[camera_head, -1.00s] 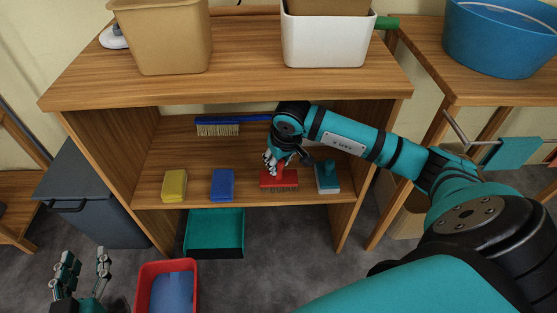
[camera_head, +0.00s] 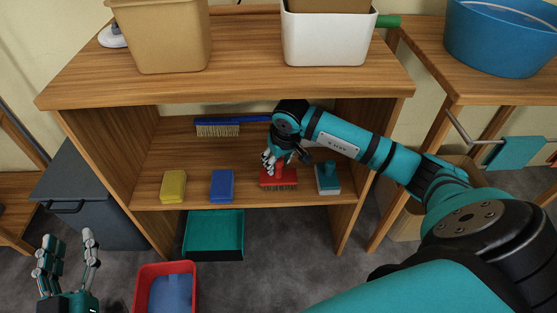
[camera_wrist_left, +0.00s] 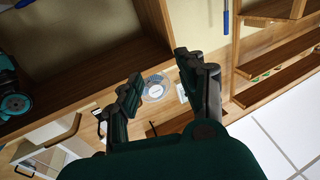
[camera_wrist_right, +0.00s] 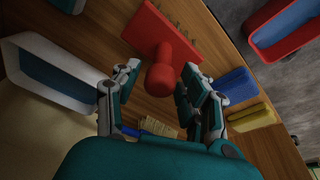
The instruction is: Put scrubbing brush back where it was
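The red scrubbing brush (camera_head: 280,179) rests on the middle shelf with its bristles down, between the blue sponge and a teal-handled brush. In the right wrist view its red knob (camera_wrist_right: 160,78) points toward my right gripper (camera_wrist_right: 158,85), whose fingers are spread on either side with gaps to the knob. In the head view my right gripper (camera_head: 272,160) is just behind and above the brush and partly hides its handle. My left gripper (camera_head: 64,252) is open and empty at the lower left, off the floor. It also shows open in the left wrist view (camera_wrist_left: 158,82).
A yellow sponge (camera_head: 173,186), blue sponge (camera_head: 222,185) and teal-handled brush (camera_head: 327,177) line the shelf front. A long blue brush (camera_head: 218,127) is behind. The tabletop (camera_head: 240,88) overhangs my right arm.

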